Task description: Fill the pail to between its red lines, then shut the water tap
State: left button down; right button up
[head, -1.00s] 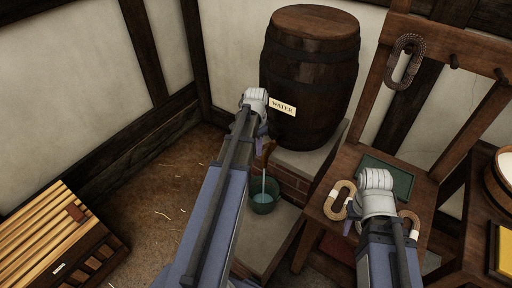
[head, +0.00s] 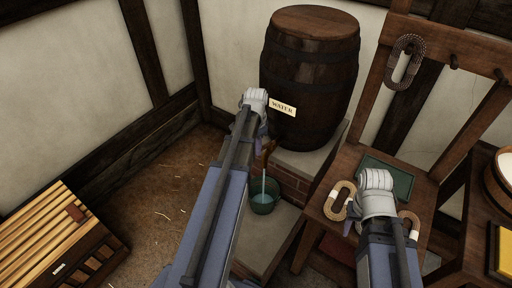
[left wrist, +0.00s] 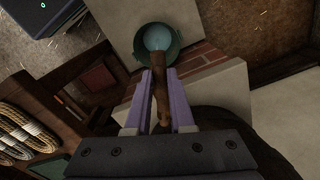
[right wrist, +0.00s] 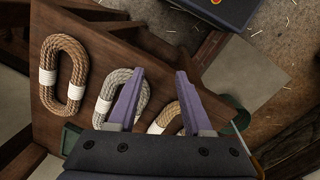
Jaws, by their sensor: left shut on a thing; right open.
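The dark wooden barrel marked WATER (head: 310,75) stands on a ledge. Its brown tap (left wrist: 160,98) is between the purple fingers of my left gripper (left wrist: 158,72), which is shut on it. A thin stream of water (head: 263,182) falls from the tap into the green pail (head: 263,207) below. The pail (left wrist: 175,50) holds water, seen from above in the left wrist view. I cannot make out its red lines or the level against them. My right gripper (right wrist: 160,72) is open and empty above the wooden bench.
Several rope coils (right wrist: 62,75) lie on the wooden bench (head: 318,205), beside a dark green panel (head: 388,178). Another coil (head: 405,60) hangs on the rack. A slatted wooden box (head: 55,235) is at the lower left. Straw-strewn floor (head: 165,200) lies open left of the pail.

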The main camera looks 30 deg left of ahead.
dwell(0.5)
pick_arm(q)
jog(key=shift+w+a+m, duration=0.3)
jog(key=shift+a+m, duration=0.1)
jog(key=shift+m, duration=0.45)
jog(key=shift+w+a+m, duration=0.25)
jog(key=shift+a+m, duration=0.1)
jog(key=shift+m, duration=0.55)
jog(key=shift+w+a+m, duration=0.3)
jog(key=shift+a+m, duration=0.1)
jog(key=shift+m, duration=0.45)
jog(key=c, duration=0.8)
grip_release()
notch_tip(320, 180, up, 8)
jog(key=p, duration=0.7)
jog(key=shift+f+p, duration=0.1)
jog(key=shift+p, duration=0.3)
